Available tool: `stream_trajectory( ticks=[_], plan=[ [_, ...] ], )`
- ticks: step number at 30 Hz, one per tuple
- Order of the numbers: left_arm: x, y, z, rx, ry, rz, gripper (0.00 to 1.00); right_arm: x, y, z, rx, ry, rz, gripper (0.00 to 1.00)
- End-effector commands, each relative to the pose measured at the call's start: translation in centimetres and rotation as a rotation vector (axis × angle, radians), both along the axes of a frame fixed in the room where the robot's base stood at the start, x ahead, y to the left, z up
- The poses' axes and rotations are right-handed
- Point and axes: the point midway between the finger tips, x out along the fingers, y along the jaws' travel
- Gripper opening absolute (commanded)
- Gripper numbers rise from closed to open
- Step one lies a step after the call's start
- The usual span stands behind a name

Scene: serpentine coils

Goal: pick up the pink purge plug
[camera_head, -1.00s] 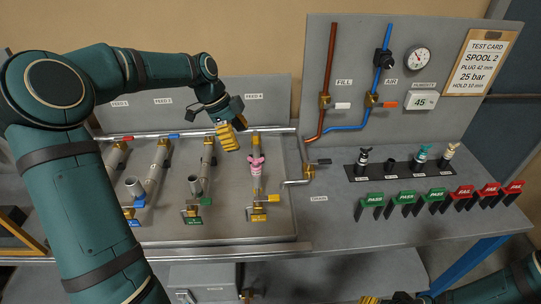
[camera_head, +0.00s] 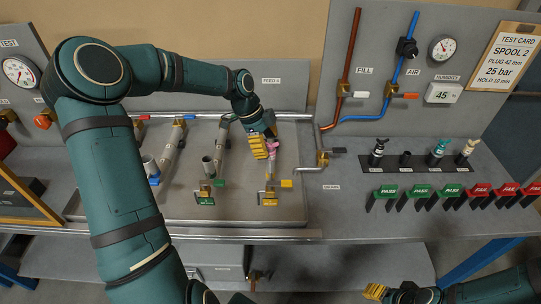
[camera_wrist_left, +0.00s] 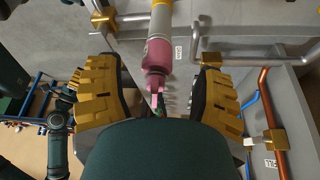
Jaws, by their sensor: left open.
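The pink purge plug (camera_head: 272,147) sits on the end of the upright pipe of the right-hand feed on the grey panel. My left gripper (camera_head: 264,144) is at the plug and partly covers it in the head view. In the left wrist view the pink plug (camera_wrist_left: 157,57) lies between the two yellow-padded fingers of my left gripper (camera_wrist_left: 156,72). The fingers are spread wide, with a gap on both sides of the plug. My right gripper (camera_head: 376,291) shows only in part at the bottom edge, away from the plug.
Other feed pipes (camera_head: 208,165) stand left of the plug. A bent pipe with a valve (camera_head: 322,158) is close on its right. A rack (camera_head: 420,161) with several small fittings and green and red tags (camera_head: 420,191) lie farther right.

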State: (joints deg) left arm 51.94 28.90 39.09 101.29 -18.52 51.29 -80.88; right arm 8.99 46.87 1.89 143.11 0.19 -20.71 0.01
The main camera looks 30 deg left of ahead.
Motion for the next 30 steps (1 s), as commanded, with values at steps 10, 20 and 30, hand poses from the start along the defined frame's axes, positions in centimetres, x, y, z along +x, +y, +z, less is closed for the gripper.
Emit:
stream_trajectory(
  ticks=[10, 20, 30],
  plan=[
    [0.1, -1.4, -3.2, 0.0, 0.0, 0.001, 0.68, 0.0, 0.0, 0.0, 0.0, 0.0, 0.0, 0.47],
    [0.1, -1.4, -3.1, 0.0, 0.0, 0.001, 0.24, 0.0, 0.0, 0.0, 0.0, 0.0, 0.0, 0.47],
    [0.1, -1.4, -3.1, 0.0, 0.001, 0.001, 0.0, 0.0, 0.0, 0.0, 0.0, 0.0, 0.0, 0.47]
  ],
)
